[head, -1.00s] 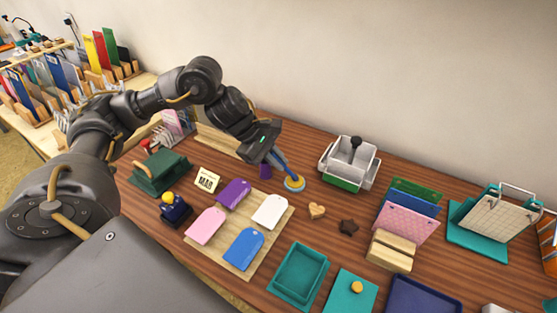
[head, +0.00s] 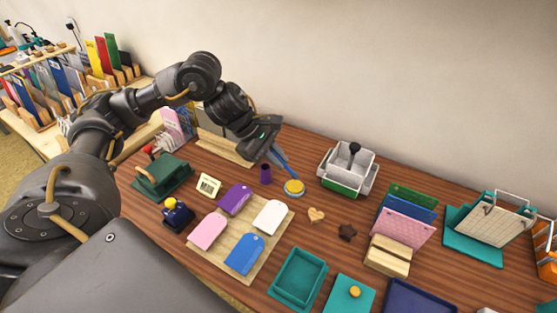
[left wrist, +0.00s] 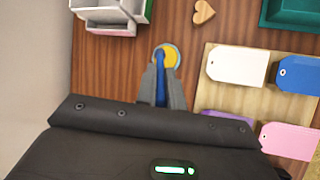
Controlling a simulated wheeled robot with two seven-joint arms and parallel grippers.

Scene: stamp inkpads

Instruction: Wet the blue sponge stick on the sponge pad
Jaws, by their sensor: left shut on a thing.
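My left gripper (head: 272,149) is shut on the blue sponge stick (head: 283,164), a thin slanted rod pointing down to the right. The round sponge pad (head: 294,187), yellow in a blue dish, lies on the table just below the stick's lower end. In the left wrist view the stick (left wrist: 160,65) shows between the fingers (left wrist: 161,88) and overlaps the left part of the yellow pad (left wrist: 173,56). I cannot tell whether its tip touches the pad. My right gripper is not in view.
A wooden board (head: 231,261) with several coloured tags lies in front. A grey and green box (head: 347,170) stands right of the pad. A wooden heart (head: 316,215) and a dark star (head: 347,232) lie at front right.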

